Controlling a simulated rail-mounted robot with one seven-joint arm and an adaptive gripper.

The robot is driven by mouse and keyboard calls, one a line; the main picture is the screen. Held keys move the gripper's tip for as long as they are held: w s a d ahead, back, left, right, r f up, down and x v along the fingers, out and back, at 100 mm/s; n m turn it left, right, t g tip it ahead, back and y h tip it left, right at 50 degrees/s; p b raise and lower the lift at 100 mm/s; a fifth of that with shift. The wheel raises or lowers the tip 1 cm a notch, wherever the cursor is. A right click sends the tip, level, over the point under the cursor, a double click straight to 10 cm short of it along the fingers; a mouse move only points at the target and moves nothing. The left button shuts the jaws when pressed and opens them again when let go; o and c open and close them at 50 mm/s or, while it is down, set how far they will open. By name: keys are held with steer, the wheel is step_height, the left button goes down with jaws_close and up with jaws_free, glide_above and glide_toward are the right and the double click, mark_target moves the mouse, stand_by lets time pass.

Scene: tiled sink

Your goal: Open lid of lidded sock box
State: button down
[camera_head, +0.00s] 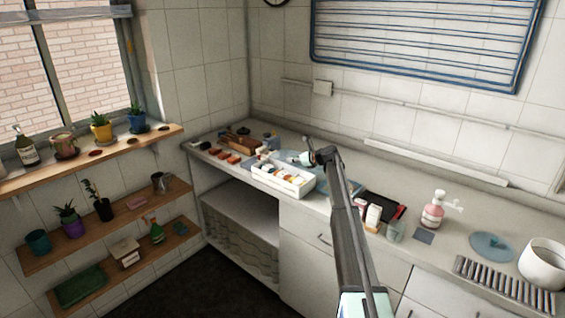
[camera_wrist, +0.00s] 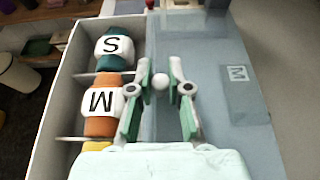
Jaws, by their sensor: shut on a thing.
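The sock box (camera_head: 271,184) is a white divided box on the counter, with its compartments showing from above. In the wrist view its left wall (camera_wrist: 62,85) and rolled socks show: a green one marked S (camera_wrist: 114,48) and an orange one marked M (camera_wrist: 102,103). A blue-grey, see-through lid panel (camera_wrist: 205,65) lies to the right of these uncovered compartments. My gripper (camera_wrist: 160,84) is shut on a small white round knob (camera_wrist: 160,82) over the panel's left part. In the head view my gripper (camera_head: 308,158) is at the box's back side. My wrist hides the near end.
A grey card marked M (camera_wrist: 238,74) shows within the panel's area. On the counter, small brown items (camera_head: 228,156) lie left of the box; a dark tray (camera_head: 381,206) and a pink pump bottle (camera_head: 433,212) stand to its right. A plant shelf (camera_head: 90,160) is at the left.

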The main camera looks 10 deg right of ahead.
steer(key=shift+a, duration=0.1)
steer(key=c, duration=1.1)
jaws_free()
step_height(320, 180, up, 5)
glide_above(312, 171)
steer(key=shift+f, duration=0.2)
steer(key=shift+r, duration=0.1)
